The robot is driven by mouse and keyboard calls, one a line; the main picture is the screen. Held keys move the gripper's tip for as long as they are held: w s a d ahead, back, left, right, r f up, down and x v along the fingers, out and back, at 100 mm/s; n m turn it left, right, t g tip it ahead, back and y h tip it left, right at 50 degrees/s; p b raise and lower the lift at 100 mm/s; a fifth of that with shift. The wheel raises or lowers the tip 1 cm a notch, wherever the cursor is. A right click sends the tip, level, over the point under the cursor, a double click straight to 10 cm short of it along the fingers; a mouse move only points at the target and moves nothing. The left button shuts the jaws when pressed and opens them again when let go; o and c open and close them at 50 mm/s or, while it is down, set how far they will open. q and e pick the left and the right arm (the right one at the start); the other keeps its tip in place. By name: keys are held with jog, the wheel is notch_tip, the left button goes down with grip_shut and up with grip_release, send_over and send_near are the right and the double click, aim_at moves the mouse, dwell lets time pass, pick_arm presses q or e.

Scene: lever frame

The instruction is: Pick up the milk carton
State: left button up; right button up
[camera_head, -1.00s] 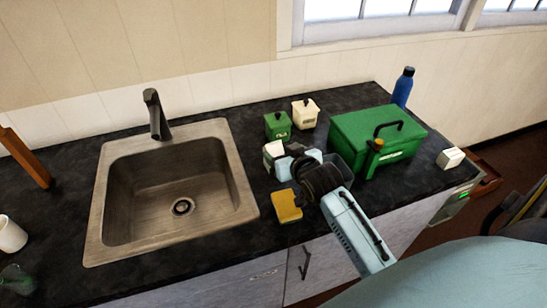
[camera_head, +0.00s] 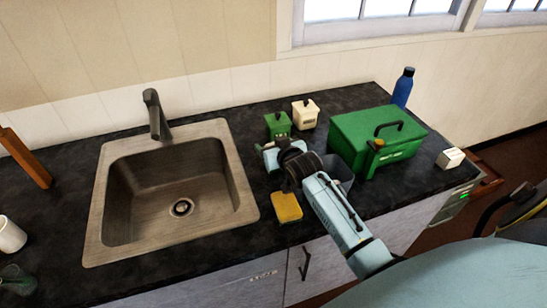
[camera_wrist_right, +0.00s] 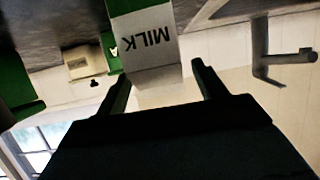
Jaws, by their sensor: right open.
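The milk carton (camera_wrist_right: 146,48), white and green with "MILK" on its face, shows in the right wrist view, where the picture is upside down. It lies in line with the gap between the fingers of my right gripper (camera_wrist_right: 160,82), which is open. I cannot tell how deep between the fingers it is. In the head view my right gripper (camera_head: 271,156) is over the counter, right of the sink, and mostly hides the carton. My left gripper is not in view.
A yellow sponge (camera_head: 286,207) lies in front of my right wrist. A green canister (camera_head: 278,125) and a white canister (camera_head: 305,113) stand behind the gripper. A large green box (camera_head: 372,145) stands to the right, and the sink (camera_head: 128,160) is to the left.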

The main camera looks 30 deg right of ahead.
jog(key=c, duration=1)
